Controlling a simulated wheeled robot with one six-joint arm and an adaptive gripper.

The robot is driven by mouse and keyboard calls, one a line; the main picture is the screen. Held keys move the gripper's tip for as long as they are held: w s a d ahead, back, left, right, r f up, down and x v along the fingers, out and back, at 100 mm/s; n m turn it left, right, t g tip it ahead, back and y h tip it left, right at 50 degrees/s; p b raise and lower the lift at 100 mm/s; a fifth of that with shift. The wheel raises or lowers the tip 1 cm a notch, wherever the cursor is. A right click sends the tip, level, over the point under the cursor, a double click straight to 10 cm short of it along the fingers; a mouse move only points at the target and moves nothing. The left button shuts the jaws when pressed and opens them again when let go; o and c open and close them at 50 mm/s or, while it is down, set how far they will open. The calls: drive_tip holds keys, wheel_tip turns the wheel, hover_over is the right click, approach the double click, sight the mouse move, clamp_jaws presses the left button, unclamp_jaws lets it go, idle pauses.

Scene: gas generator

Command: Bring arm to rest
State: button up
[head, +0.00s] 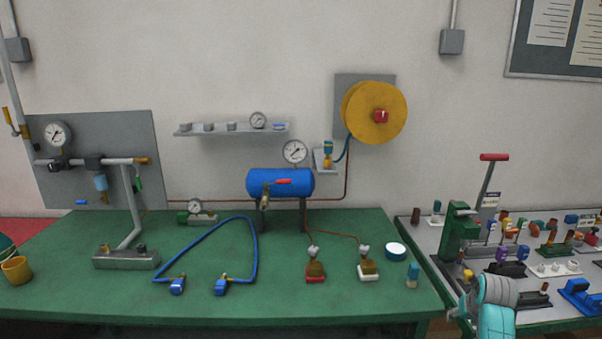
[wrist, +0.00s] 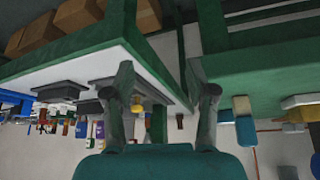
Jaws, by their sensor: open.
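My gripper (wrist: 165,95) shows in the wrist view with its two dark grey fingers spread apart and nothing between them. It is open and empty. In the head view my teal and white arm end is at the bottom right, in front of the right-hand table (head: 425,245); its fingers are hard to make out there. The wrist view is upside down and shows the table edges and the gap between the tables beyond the fingers.
The green table (head: 210,295) carries a blue tank (head: 265,187), blue hose (head: 195,233) and gauges. The right-hand table is crowded with small fittings and a green press (head: 460,230) with a red-handled lever.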

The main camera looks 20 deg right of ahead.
drive_tip(key=s+a+f+n+t, duration=0.1)
drive_tip(key=s+a+f, duration=0.2)
drive_tip(key=a+f, duration=0.45)
drive_tip(key=s+a+f+t, duration=0.1)
drive_tip(key=s+a+f, duration=0.2)
drive_tip(key=a+f, duration=0.45)
drive_tip(key=s+a+f+n+t, duration=0.2)
drive_tip(key=s+a+f+t, duration=0.1)
drive_tip(key=s+a, duration=1)
drive_tip(key=s+a+r+n+t+y, duration=0.15)
drive_tip(key=s+a+r, duration=0.35)
drive_tip(key=s+a, duration=0.65)
drive_tip(key=s+a+r+n+t+y, duration=0.1)
drive_tip(key=s+a+r+n+t, duration=0.1)
drive_tip(key=s+r, duration=1.2)
drive_tip(key=shift+s+a+r+t+y, duration=0.35)
drive_tip(key=shift+r+t, duration=0.25)
drive_tip(key=shift+t, duration=0.15)
